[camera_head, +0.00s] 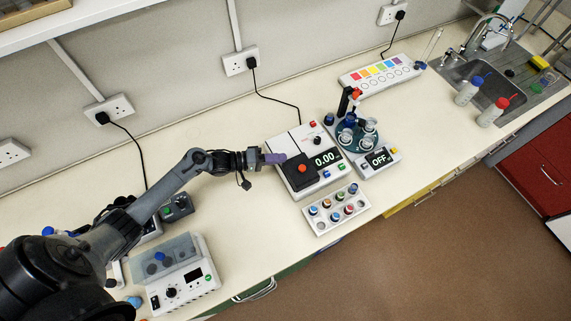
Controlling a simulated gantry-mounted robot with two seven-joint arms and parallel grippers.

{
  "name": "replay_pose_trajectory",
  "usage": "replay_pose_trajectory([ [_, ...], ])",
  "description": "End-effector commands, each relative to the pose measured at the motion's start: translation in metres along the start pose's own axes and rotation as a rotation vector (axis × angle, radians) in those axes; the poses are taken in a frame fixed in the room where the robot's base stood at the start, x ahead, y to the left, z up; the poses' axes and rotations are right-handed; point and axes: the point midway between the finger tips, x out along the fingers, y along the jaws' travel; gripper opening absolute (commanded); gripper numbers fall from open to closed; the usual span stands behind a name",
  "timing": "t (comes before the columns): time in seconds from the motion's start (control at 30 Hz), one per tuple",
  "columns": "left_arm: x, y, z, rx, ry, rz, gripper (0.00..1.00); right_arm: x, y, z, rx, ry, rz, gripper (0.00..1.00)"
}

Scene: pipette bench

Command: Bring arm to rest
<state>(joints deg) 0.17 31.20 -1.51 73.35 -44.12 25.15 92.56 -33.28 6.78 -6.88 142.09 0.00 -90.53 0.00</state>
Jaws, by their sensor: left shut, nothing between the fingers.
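My left arm reaches in from the lower left over the bench (225,228). My left gripper (275,158) has purple-grey fingers, shut with nothing between them. In the picture its tips are at the left edge of the white balance (331,165), whose display reads 0.00. I cannot tell how high they are above the bench. A small red-topped thing (302,168) is on the balance's dark pan. My right gripper is not in view.
A rack of vials (336,209) stands in front of the balance. Right of it are a round holder with glassware (357,136) and a box reading OFF (379,160). A white device (183,275) sits below my arm. The sink (490,80) is at right.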

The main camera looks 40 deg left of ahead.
Motion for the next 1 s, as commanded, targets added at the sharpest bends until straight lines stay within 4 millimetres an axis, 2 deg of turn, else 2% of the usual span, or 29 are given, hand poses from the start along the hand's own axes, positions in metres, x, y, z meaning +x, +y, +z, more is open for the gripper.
replay_pose_trajectory([
  [0.1,-0.028,-0.004,0.004,-0.002,-0.004,-0.004,0.00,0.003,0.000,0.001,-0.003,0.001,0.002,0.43],
  [0.3,-0.063,-0.003,0.004,-0.003,-0.003,-0.003,0.00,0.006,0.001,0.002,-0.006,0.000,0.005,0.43],
  [0.5,-0.086,-0.002,0.003,-0.003,-0.003,-0.002,0.00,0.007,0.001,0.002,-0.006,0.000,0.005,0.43],
  [0.7,-0.097,-0.001,0.006,-0.011,-0.005,-0.008,0.00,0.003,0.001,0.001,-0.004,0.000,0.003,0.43],
  [0.77,-0.099,-0.001,0.015,-0.030,-0.007,-0.012,0.00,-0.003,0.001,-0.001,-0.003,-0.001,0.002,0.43],
  [0.87,-0.099,-0.002,0.042,-0.081,-0.017,-0.008,0.00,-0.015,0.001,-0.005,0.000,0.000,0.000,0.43],
  [0.93,-0.092,0.007,0.067,-0.107,-0.035,0.014,0.00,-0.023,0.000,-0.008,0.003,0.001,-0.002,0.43],
  [1.0,-0.081,0.025,0.092,-0.121,-0.043,0.045,0.00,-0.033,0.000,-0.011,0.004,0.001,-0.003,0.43],
])
